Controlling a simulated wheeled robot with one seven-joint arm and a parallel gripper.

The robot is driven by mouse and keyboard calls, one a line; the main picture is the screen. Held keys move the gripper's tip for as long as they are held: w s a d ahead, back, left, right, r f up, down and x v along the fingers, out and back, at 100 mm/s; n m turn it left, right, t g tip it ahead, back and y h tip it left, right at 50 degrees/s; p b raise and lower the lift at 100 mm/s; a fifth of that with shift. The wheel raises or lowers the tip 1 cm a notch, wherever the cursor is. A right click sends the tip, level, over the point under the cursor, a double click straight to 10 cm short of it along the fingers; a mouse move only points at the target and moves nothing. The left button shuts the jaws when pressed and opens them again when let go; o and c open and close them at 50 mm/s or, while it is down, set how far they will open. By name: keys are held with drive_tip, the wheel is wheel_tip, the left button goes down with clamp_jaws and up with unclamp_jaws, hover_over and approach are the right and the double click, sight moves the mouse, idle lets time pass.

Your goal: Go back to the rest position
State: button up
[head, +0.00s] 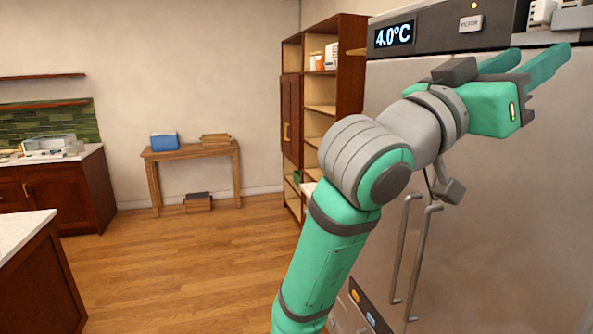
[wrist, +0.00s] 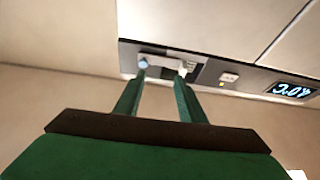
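My gripper (head: 543,52) is raised at the upper right of the head view, in front of the tall grey refrigerator (head: 490,200). In the wrist view its two green fingers (wrist: 160,78) stand apart with nothing held between them. Pale fittings on the dark top panel show behind the fingertips. I cannot tell how close the fingers are to the panel.
The refrigerator has long handles (head: 422,262) and a 4.0°C display (head: 394,35). A wooden shelf unit (head: 325,100) stands beside it. A small table (head: 190,152) holds a blue box (head: 165,141). Counters are at left; the middle wooden floor (head: 190,265) is clear.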

drive_tip(key=w+a+f+n+t+y, duration=0.25)
drive_tip(key=w+f, duration=0.25)
drive_tip(key=f, duration=0.3)
drive_tip(key=w+a+f+n+t+y, duration=0.1)
drive_tip(key=w+a+f+n+t, duration=0.3)
drive_tip(key=f, duration=0.4)
drive_tip(key=w+a+f+n+t+y, duration=0.1)
drive_tip(key=w+a+f+n+t, duration=0.1)
drive_tip(key=w+f+n+t, duration=0.35)
drive_tip(key=s+a+f+n+t+y, duration=0.1)
drive_tip(key=a+f+n+y, duration=0.3)
drive_tip(key=f, duration=1.1)
drive_tip(key=s+a+f+n+t+y, duration=0.1)
drive_tip(key=a+f+y, duration=0.5)
drive_tip(key=f, duration=0.9)
drive_tip(key=s+a+f+n+g+y, duration=0.1)
drive_tip(key=s+a+f+y, duration=0.25)
drive_tip(key=s+f, duration=0.55)
drive_tip(key=s+a+f+g+y, duration=0.1)
drive_tip(key=s+a+f+y, duration=0.1)
drive_tip(key=s+a+f, duration=0.6)
drive_tip(key=s+f+m+g+y, duration=0.1)
drive_tip(key=s+f+m, duration=0.1)
drive_tip(key=s, duration=0.9)
drive_tip(key=s+a+f+m+g+y, duration=0.1)
drive_tip(key=s+f, duration=0.4)
drive_tip(key=s, duration=0.7)
drive_tip(key=shift+f+m+g, duration=0.2)
drive_tip(key=shift+m+g, duration=0.3)
